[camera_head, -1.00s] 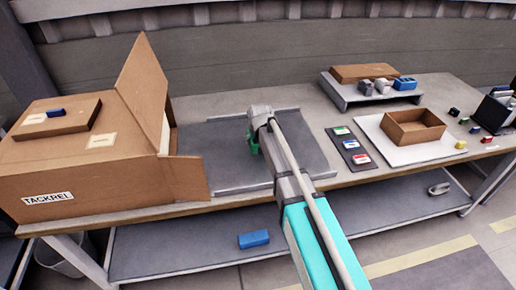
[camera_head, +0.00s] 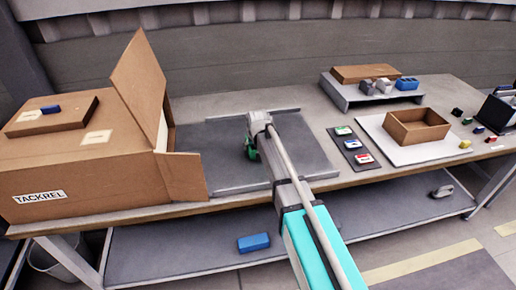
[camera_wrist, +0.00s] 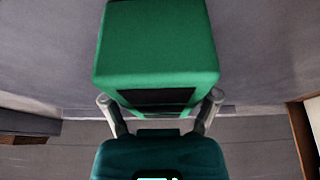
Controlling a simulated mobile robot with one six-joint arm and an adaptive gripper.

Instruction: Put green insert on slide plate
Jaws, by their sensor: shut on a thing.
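The green insert (camera_wrist: 157,45) is a green block with a dark recess in its near face; it fills the upper middle of the wrist view. My gripper (camera_wrist: 160,100) is shut on it, with a finger at each side. In the head view the insert (camera_head: 251,152) is small and partly hidden by my gripper. It is over the dark grey slide plate (camera_head: 205,150), which lies on the table right of the big carton. I cannot tell whether the insert touches the plate.
An open carton labelled TACKREL (camera_head: 80,170) stands left of the plate, its flap beside it. To the right are a dark strip with several small coloured pieces (camera_head: 352,148) and an open brown box (camera_head: 417,128) on a white sheet. A raised shelf (camera_head: 345,95) stands behind.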

